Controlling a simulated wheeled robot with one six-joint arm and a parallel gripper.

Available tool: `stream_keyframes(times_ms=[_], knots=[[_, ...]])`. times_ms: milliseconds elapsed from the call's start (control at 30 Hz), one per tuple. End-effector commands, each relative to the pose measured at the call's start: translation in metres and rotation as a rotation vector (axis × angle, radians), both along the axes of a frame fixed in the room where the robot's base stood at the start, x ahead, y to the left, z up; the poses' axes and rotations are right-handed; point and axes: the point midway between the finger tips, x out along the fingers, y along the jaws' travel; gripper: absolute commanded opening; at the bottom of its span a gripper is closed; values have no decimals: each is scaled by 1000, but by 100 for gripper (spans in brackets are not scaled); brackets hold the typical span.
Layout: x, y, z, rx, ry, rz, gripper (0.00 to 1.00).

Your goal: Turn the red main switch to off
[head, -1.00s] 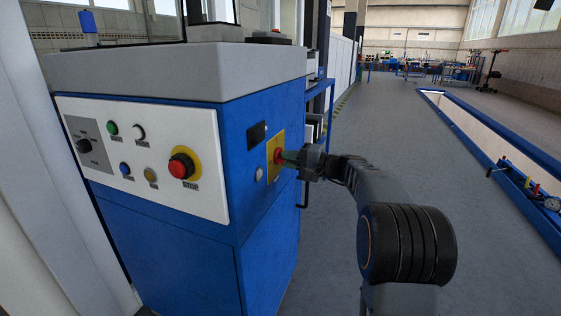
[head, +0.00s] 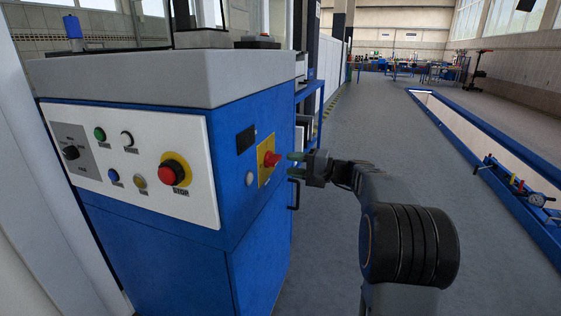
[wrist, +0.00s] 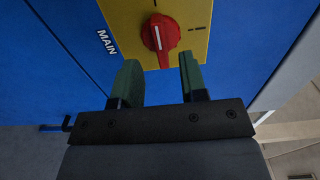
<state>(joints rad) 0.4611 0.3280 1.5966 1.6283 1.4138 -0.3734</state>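The red main switch (head: 271,159) is a rotary knob on a yellow plate (head: 265,143) on the blue cabinet's right side. The wrist view also shows the red knob (wrist: 160,36), with a white line pointing nearly straight up in that picture.
The blue cabinet (head: 180,255) has a white front panel (head: 125,190) with a red STOP button (head: 172,173) and several smaller buttons. A dark handle (head: 294,193) shows behind my gripper. The grey floor (head: 370,130) to the right is clear up to a blue-edged pit (head: 480,160).

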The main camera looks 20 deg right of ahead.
Motion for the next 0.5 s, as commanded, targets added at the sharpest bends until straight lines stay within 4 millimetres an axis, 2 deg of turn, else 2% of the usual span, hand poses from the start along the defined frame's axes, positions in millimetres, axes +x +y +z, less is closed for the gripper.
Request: stream_keyframes(times_ms=[33, 200, 500], knots=[[-7, -11, 3, 1, -1, -5, 39], [-26, -38, 2, 1, 1, -4, 39], [-48, -68, 1, 0, 0, -1, 39]])
